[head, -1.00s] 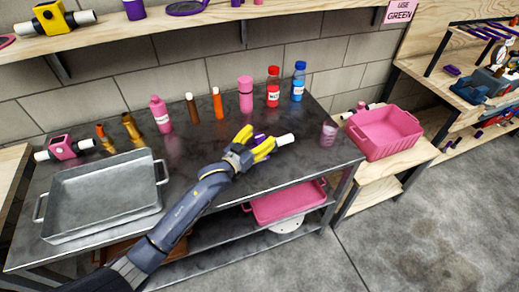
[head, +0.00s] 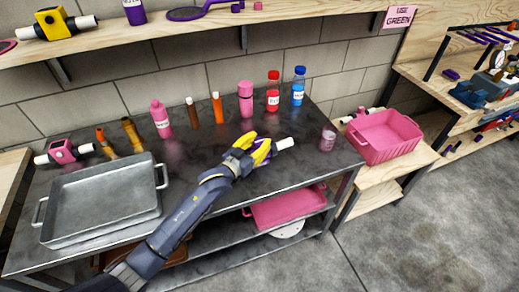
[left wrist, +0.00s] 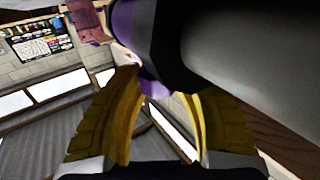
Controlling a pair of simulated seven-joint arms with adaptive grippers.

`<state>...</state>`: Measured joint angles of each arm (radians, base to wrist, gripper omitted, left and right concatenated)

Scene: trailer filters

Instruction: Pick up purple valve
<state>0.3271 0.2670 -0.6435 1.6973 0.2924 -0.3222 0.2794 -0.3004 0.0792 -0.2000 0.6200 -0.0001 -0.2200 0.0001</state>
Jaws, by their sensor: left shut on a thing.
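The purple valve (head: 284,144) is mostly hidden by my left gripper in the head view; its white pipe end sticks out to the right of the fingers. My left gripper (head: 262,151), with yellow fingers, is shut on the valve over the front middle of the dark metal table. In the left wrist view, the valve's purple part (left wrist: 123,28) and a large dark-and-white pipe end show close up, with purple between the yellow fingers (left wrist: 160,105). I cannot tell whether the valve still touches the table. My right gripper is not in view.
A grey metal tray (head: 60,237) fills the table's left side. Several bottles, including a pink one (head: 161,120) and a red one (head: 273,92), line the back. A small pink cup (head: 328,138) stands at the right. A pink bin (head: 385,150) sits on the side bench.

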